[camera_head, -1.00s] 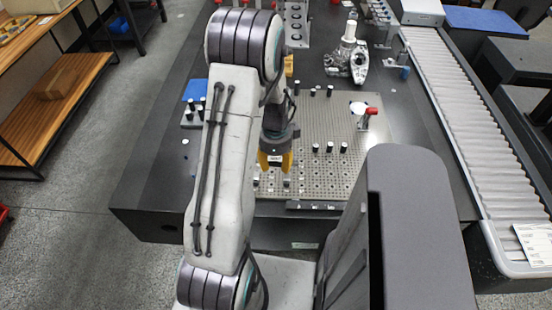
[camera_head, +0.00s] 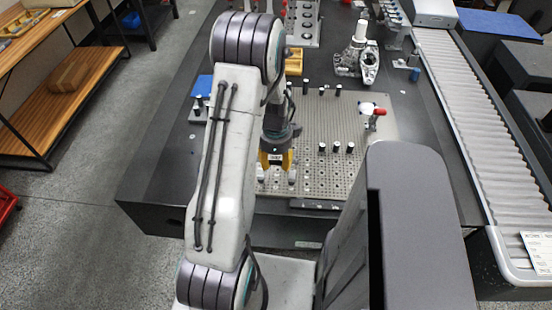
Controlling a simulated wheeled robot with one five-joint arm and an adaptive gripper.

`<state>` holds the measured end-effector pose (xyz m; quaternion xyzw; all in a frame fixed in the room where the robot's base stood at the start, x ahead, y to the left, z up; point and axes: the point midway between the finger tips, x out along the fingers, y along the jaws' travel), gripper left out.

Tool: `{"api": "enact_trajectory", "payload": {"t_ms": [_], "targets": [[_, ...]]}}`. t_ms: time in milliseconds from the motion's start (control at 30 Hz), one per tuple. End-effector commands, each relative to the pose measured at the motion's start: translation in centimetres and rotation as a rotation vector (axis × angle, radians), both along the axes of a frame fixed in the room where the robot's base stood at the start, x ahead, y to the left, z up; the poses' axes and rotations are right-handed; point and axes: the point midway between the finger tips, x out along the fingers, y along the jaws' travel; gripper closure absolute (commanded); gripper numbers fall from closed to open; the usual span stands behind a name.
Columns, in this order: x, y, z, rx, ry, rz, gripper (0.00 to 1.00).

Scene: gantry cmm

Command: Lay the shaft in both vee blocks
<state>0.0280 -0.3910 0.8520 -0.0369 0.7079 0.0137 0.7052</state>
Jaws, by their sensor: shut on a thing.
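My gripper (camera_head: 276,163), with yellow fingers, points down over the near left part of the perforated plate, beyond my arm. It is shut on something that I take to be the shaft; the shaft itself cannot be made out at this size. Two small pale grey blocks, one left (camera_head: 261,172) and one right (camera_head: 291,176) of the fingertips, stand on the plate and may be the vee blocks. Their vees cannot be made out. Whether the held thing touches them cannot be told.
The perforated plate (camera_head: 350,180) carries several black-topped pegs (camera_head: 337,147) and a red-handled clamp (camera_head: 376,115) to the right. A grey casting with a white post (camera_head: 360,45) stands farther back. A roller conveyor (camera_head: 465,130) runs along the right.

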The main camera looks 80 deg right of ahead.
Motion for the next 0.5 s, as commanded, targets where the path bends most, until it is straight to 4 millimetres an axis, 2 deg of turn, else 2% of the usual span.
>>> {"api": "enact_trajectory", "payload": {"t_ms": [500], "targets": [[0.0, 0.0, -3.2, -0.001, 0.0, 0.0, 0.94]]}}
